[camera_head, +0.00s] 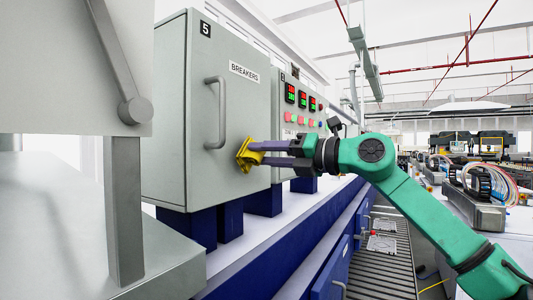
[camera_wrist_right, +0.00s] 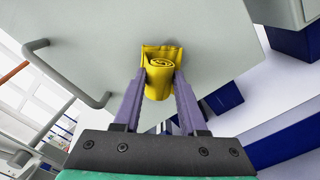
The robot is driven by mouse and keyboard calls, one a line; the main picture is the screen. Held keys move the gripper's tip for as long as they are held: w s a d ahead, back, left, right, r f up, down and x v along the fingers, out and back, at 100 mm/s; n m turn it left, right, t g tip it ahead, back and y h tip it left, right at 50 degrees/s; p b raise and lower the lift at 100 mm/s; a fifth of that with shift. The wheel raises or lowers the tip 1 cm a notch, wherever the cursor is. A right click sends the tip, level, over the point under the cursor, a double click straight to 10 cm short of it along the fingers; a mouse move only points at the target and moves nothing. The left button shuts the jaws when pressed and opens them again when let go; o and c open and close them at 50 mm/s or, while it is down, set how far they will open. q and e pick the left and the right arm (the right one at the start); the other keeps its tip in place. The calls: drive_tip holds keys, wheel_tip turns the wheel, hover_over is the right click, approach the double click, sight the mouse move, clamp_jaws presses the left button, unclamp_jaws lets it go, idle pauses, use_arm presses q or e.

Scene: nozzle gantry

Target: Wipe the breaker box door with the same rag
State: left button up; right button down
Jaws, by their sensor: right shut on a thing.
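My right gripper (camera_head: 262,153) is shut on the rag. In the right wrist view the rag (camera_wrist_right: 160,72) is rolled up between the fingers, with the grey door (camera_wrist_right: 215,50) behind it. My left gripper is not in view.
A second control box (camera_head: 303,105) with red displays and buttons stands just beyond the breaker box. Blue supports (camera_head: 188,225) hold the box above a white ledge (camera_head: 285,235). A grey cabinet with a lever (camera_head: 135,108) stands close at the left.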

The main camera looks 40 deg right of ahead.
drive_tip(key=shift+p+x, duration=0.65)
drive_tip(key=shift+x, duration=0.15)
drive_tip(key=shift+d, duration=0.1)
drive_tip(key=d, duration=0.1)
drive_tip(key=d+p, duration=0.1)
drive_tip(key=d, duration=0.1)
drive_tip(key=shift+w+f, duration=0.1)
drive_tip(key=shift+w, duration=0.3)
drive_tip(key=a, duration=0.2)
drive_tip(key=shift+s+a+b, duration=0.35)
drive_tip(key=shift+b, duration=0.05)
drive_tip(key=shift+a, duration=0.25)
drive_tip(key=shift+s, duration=0.1)
